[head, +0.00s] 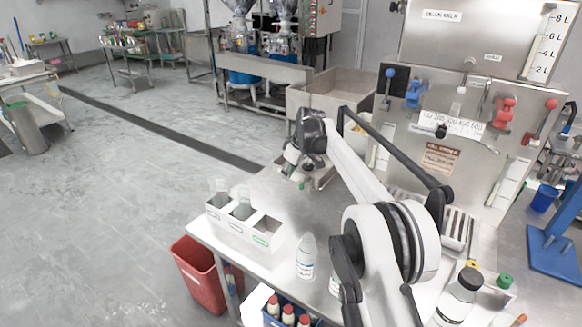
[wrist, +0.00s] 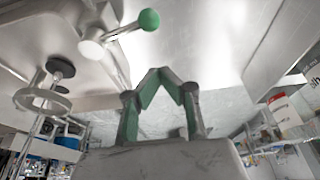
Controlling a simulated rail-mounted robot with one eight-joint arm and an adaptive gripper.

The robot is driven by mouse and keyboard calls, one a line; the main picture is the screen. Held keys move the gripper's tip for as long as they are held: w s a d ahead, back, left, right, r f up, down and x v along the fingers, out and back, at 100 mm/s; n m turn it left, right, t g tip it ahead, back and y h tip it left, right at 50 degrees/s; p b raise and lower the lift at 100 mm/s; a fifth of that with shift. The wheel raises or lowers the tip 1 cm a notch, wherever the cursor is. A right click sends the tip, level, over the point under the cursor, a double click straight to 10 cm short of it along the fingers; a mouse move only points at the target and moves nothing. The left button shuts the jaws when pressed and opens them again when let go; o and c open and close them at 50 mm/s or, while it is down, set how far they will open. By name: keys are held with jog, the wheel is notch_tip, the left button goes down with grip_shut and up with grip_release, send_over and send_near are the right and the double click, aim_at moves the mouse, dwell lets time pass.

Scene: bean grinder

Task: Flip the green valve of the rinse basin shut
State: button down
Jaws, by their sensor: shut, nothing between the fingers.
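The green valve shows in the wrist view as a round green knob (wrist: 148,19) on a short metal lever. The lever runs down-left to a pale round hub (wrist: 92,48) beside a grey metal body. My gripper (wrist: 165,72) is shut and empty, its green-padded fingers meeting in a peak below and slightly right of the knob. A visible gap separates the fingertips from the knob in the picture. In the head view my gripper (head: 300,172) hangs over the far-left part of the steel table (head: 280,205), by a small metal basin (head: 322,180) partly hidden by my arm.
A white bin box (head: 240,232) with compartments and a white bottle (head: 306,258) stand near the table's front-left edge. A panel with blue and red levers (head: 503,112) rises at the right. In the wrist view a ring holder (wrist: 42,102) stands left of the fingers.

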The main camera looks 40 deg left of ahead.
jog(key=shift+f, duration=0.35)
jog(key=shift+w+d+f, duration=0.1)
jog(key=shift+d, duration=0.2)
jog(key=shift+w+d+f, duration=0.1)
jog(key=shift+d+f, duration=0.05)
jog(key=shift+d, duration=0.65)
jog(key=shift+d+f, duration=0.1)
jog(key=shift+d, duration=0.65)
jog(key=shift+w+d, duration=0.1)
